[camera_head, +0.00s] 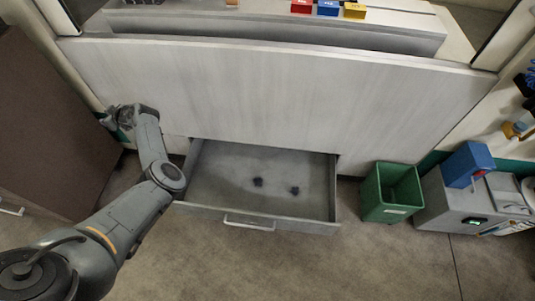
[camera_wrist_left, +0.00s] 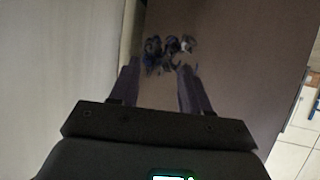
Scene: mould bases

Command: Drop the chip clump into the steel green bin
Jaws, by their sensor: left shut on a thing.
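The chip clump (camera_wrist_left: 168,50) is a dark bluish tangle of curls. It sits at the tips of my left gripper (camera_wrist_left: 158,68), which is shut on it. In the head view my left gripper (camera_head: 112,120) is at the left, beside the brown cabinet and left of the open drawer; the clump cannot be made out clearly there. The green bin (camera_head: 392,213) stands on the floor at the right, open at the top, far from the gripper. Two more small dark clumps (camera_head: 258,182) (camera_head: 295,190) lie in the drawer. My right gripper is not in view.
The open grey drawer (camera_head: 225,165) sticks out below the pale machine front (camera_head: 270,95), between my left gripper and the bin. A brown cabinet (camera_head: 45,130) stands at the left. A grey unit with a blue box (camera_head: 468,165) is right of the bin. The front floor is clear.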

